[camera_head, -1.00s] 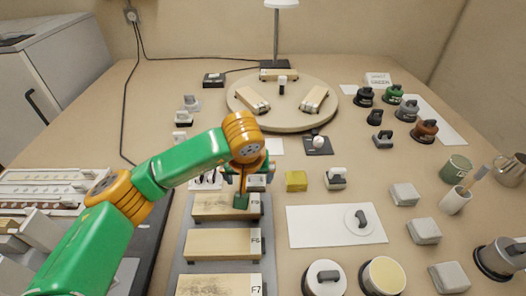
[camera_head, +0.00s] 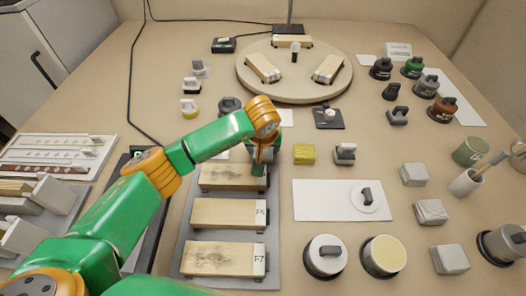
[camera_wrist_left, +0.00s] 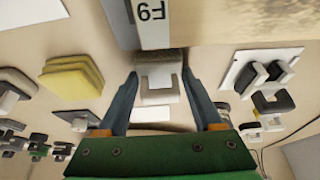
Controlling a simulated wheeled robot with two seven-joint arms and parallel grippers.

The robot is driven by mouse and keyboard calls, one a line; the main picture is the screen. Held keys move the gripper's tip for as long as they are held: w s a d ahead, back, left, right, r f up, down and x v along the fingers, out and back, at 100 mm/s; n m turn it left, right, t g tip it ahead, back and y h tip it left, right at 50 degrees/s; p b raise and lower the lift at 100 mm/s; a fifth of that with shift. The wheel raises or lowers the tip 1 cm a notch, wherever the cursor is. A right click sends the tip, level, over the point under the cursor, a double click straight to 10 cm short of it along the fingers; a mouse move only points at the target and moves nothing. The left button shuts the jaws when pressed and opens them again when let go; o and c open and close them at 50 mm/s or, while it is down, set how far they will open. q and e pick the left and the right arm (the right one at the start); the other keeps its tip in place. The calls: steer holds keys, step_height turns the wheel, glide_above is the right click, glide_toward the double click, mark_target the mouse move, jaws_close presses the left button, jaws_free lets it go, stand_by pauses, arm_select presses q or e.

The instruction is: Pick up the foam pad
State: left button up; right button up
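The foam pad is most likely the small yellow block (camera_head: 304,154) on the bench, right of my left gripper. It appears in the wrist view as a layered yellow block (camera_wrist_left: 73,76), left of the fingers and outside them. My left gripper (camera_head: 259,168) is at the right end of the top wooden block (camera_head: 234,176). In the wrist view the gripper (camera_wrist_left: 160,100) is open, with a grey-white notched block (camera_wrist_left: 157,72) showing between its fingers. I see no contact with it. My right gripper is not in view.
A grey tray (camera_head: 187,230) holds the wooden blocks. A white sheet (camera_head: 320,205) lies in front. A round turntable (camera_head: 295,80) stands behind. Pale blocks (camera_head: 414,174) lie at the right.

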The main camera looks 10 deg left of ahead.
arm_select(q)
steer(key=c, duration=0.7)
steer(key=shift+w+r, duration=0.1)
steer(key=shift+r, duration=0.25)
steer(key=r, duration=0.3)
steer(key=shift+s+b, duration=0.2)
steer(key=shift+b, duration=0.15)
steer(key=s+r, duration=0.3)
steer(key=s, duration=0.1)
steer(key=s+d+r, duration=0.1)
steer(key=s+r, duration=0.2)
steer(key=s, duration=0.2)
steer(key=s+r, duration=0.3)
steer(key=s, duration=0.1)
steer(key=shift+s+d+r, duration=0.15)
steer(key=shift+s+d, duration=0.05)
steer(key=shift+s, duration=0.15)
steer(key=o, duration=0.7)
steer(key=c, duration=0.6)
